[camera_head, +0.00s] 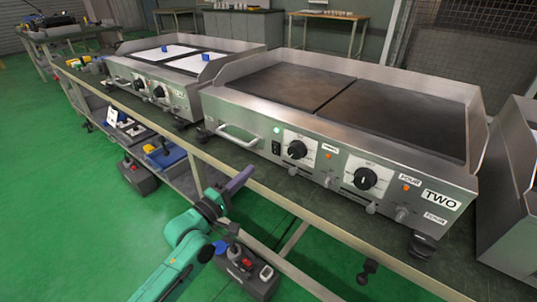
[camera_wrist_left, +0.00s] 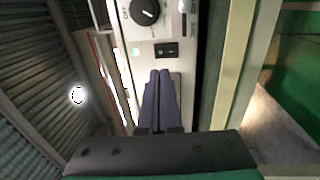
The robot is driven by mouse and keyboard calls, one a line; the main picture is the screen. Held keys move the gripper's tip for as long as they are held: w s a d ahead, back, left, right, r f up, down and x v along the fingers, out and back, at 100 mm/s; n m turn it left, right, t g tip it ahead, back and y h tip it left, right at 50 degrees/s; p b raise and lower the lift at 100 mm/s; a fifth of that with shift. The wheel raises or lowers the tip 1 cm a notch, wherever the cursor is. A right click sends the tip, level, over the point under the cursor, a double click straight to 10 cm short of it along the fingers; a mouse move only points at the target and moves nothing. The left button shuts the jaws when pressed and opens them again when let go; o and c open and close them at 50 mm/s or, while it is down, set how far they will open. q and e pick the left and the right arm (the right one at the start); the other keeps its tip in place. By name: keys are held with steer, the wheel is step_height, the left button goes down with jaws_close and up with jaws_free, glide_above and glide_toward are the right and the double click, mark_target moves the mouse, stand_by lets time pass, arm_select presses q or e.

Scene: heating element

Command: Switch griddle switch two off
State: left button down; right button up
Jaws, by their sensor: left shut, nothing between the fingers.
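The griddle labelled TWO (camera_head: 395,98) stands on the bench in the head view, with two dark plates. Its black switch (camera_head: 276,148) is at the left of the front panel, below a bright green light (camera_head: 276,130) and beside a black knob (camera_head: 297,149). The switch (camera_wrist_left: 166,49) also shows in the wrist view, just beyond the fingertips. Which way the switch is tipped is too small to tell. My left gripper (camera_head: 248,171) is shut and empty, its purple fingers (camera_wrist_left: 160,74) pointing at the panel just below the switch. Contact cannot be told. My right gripper is out of view.
A metal handle (camera_head: 238,137) sticks out left of the switch. Below it runs the bench's front rail (camera_head: 205,157). Another griddle (camera_head: 150,90) stands to the left and a metal appliance (camera_head: 505,190) to the right. Boxes (camera_head: 165,156) fill the lower shelf. Green floor lies in front.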

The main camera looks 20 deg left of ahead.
mark_target(275, 147)
arm_select(q)
steer(key=b+x, duration=0.1)
steer(key=x, duration=0.9)
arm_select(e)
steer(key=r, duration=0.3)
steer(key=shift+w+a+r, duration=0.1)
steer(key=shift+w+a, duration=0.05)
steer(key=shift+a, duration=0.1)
